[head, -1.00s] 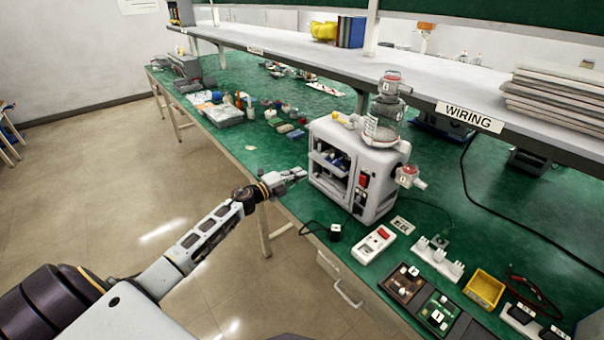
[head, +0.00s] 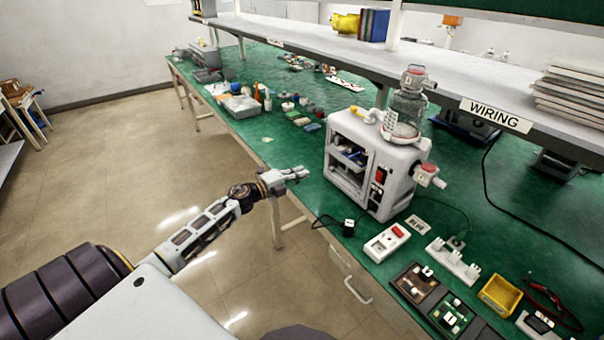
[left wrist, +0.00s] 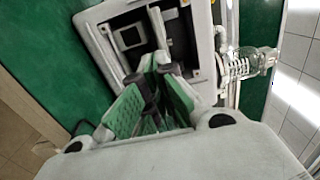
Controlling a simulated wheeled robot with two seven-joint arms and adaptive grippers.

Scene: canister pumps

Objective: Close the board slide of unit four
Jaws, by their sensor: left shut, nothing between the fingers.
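The pump unit (head: 408,168) is a white box with an open front, a clear canister (head: 405,112) on top and a red-capped fitting (head: 428,172) on its side. A light shelf-like part with small pieces on it, perhaps the board slide (head: 350,158), shows in its opening. I cannot read a unit number. My left gripper (head: 302,173) is shut and empty, just left of the unit's front and apart from it. In the left wrist view, its fingers (left wrist: 160,68) point at the unit's open front (left wrist: 150,40). My right gripper is not in view.
A white switch box (head: 387,242), a power strip (head: 453,262), a yellow tray (head: 499,294) and dark board trays (head: 415,283) lie on the green bench at front right. A shelf (head: 440,84) overhangs the bench. Bare bench (head: 262,152) lies left of the unit.

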